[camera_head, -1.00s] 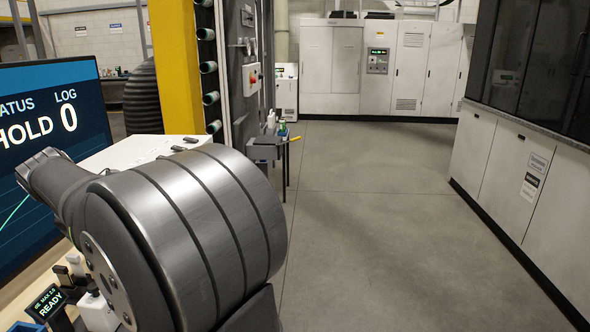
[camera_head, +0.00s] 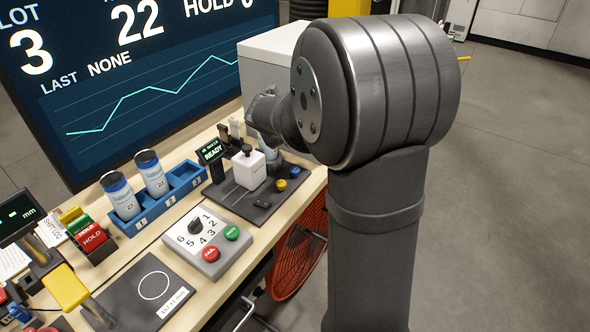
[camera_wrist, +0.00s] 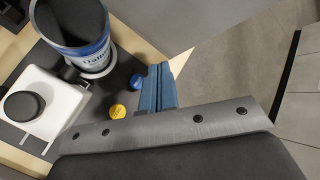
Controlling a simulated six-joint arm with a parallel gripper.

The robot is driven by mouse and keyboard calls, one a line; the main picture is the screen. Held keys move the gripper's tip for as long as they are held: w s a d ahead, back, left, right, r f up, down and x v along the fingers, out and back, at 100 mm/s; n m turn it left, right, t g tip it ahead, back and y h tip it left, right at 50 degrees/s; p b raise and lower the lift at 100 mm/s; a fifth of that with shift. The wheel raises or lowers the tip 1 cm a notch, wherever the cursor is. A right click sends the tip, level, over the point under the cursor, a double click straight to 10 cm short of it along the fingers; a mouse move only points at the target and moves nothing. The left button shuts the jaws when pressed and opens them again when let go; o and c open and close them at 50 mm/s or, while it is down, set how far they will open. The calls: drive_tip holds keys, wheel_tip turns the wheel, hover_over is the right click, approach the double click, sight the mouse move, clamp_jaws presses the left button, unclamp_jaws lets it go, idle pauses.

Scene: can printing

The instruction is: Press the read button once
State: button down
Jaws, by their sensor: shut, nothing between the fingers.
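A dark test station (camera_head: 240,203) on the bench carries a blue button (camera_head: 295,172) and a yellow button (camera_head: 281,185) at its right end. Their labels are not readable, so I cannot tell which is the read button. In the wrist view the blue button (camera_wrist: 137,80) and yellow button (camera_wrist: 118,111) lie just left of my gripper (camera_wrist: 158,72). Its blue fingers are shut and empty, and appear apart from both buttons. My gripper is hidden behind my arm in the head view. A can (camera_wrist: 75,25) stands on the station beside a white block (camera_wrist: 62,97) with a black knob.
A READY display (camera_head: 212,151) stands behind the station. A grey box (camera_head: 210,247) has a numbered dial, a red and a green button. A blue rack (camera_head: 160,207) holds two cans. A large screen (camera_head: 150,85) is behind. Open floor (camera_head: 510,200) lies right.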

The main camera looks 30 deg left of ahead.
sight(296, 168)
drive_tip(key=shift+f, duration=0.2)
drive_tip(key=shift+f, duration=4.25)
drive_tip(key=shift+f, duration=0.1)
drive_tip(key=shift+f, duration=0.35)
drive_tip(key=shift+f, duration=0.9)
drive_tip(key=shift+r, duration=1.35)
